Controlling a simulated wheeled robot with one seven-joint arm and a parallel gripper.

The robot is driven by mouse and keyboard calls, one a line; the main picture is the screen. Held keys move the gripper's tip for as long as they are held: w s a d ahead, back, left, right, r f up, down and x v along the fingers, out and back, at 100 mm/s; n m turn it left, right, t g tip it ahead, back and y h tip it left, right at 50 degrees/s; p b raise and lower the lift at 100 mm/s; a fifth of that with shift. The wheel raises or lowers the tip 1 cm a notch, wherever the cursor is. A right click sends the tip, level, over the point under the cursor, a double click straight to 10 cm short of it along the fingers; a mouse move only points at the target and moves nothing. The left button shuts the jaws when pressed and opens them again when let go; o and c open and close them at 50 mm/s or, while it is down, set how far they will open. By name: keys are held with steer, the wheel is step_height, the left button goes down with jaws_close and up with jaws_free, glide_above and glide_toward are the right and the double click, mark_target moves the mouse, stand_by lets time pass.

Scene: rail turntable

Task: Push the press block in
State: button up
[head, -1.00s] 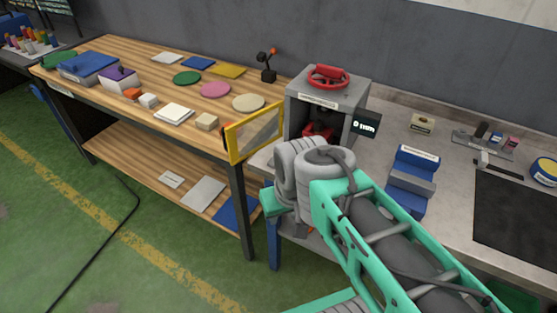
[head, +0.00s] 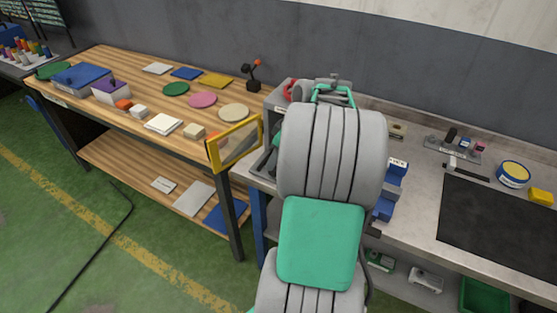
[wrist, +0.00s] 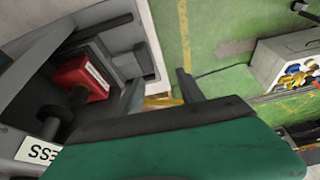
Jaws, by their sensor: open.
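The grey press housing (head: 274,102) stands at the left end of the grey bench, mostly hidden behind my arm in the head view. In the wrist view, a red block with a white label (wrist: 82,78) sits inside the grey housing, beside a dark round rod. It appears to be the press block; how far in it sits, I cannot tell. My gripper (wrist: 162,90) is open and empty at the housing's front, its fingers apart. I see no contact with the red block. In the head view my arm hides the fingertips and the press opening.
A yellow-framed clear guard (head: 236,146) stands swung out left of the press. A blue fixture (head: 388,190) is right of my arm. A dark mat (head: 495,225) lies farther right. The wooden table (head: 130,90) at left holds discs, tiles and boxes.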

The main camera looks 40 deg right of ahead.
steer(key=f, duration=0.2)
steer(key=w+d+f+p, duration=0.1)
steer(key=f, duration=0.2)
steer(key=d+f, duration=0.1)
steer(key=f, duration=0.1)
steer(key=shift+w+d+f, duration=0.1)
steer(key=shift+w+f, duration=0.15)
steer(key=shift+w, duration=0.1)
steer(key=shift+c, duration=0.4)
jaws_close()
stand_by(0.6)
